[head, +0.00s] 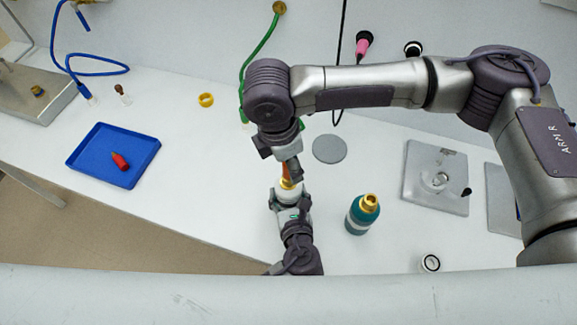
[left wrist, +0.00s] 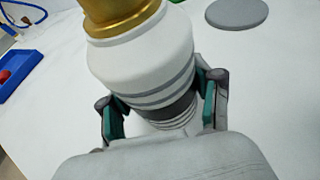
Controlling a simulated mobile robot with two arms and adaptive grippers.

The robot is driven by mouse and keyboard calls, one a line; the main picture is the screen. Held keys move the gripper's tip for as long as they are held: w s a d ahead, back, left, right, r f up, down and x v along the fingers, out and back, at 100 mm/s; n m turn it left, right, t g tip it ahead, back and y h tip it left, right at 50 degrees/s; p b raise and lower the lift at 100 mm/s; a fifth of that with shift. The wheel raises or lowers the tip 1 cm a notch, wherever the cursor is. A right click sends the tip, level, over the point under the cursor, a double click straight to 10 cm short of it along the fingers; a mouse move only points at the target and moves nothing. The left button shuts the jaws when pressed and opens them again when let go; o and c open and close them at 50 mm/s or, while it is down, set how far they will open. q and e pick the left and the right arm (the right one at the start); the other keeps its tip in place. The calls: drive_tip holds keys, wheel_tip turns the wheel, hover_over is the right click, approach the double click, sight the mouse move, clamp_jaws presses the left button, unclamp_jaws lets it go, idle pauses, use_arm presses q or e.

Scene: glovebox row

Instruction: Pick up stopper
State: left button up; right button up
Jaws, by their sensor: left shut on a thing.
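A white bottle with a gold collar (left wrist: 130,60) fills the upper middle of the left wrist view. My left gripper (head: 292,207) is shut on this bottle, with a teal-padded finger on each side of it. An orange-brown piece (head: 287,172), which may be the stopper, shows just above the gold neck in the head view. My right gripper (head: 282,160) is over the bottle, right at this piece. Its fingers are partly hidden by the wrist, so I cannot tell whether they grip the piece. The top of the bottle is cut off in the left wrist view.
A teal bottle with a gold top (head: 364,214) stands just right of my left gripper. A grey disc (head: 329,149) lies behind. A blue tray (head: 88,169) with a red item (head: 120,161) is at left, near a yellow ring (head: 206,100). A grey plate device (head: 422,193) is at right.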

wheel_tip(320, 180, down, 2)
drive_tip(key=shift+w+d+f, duration=0.1)
drive_tip(key=shift+d, duration=0.05)
clamp_jaws()
idle(0.4)
wheel_tip(320, 180, up, 17)
idle(0.9)
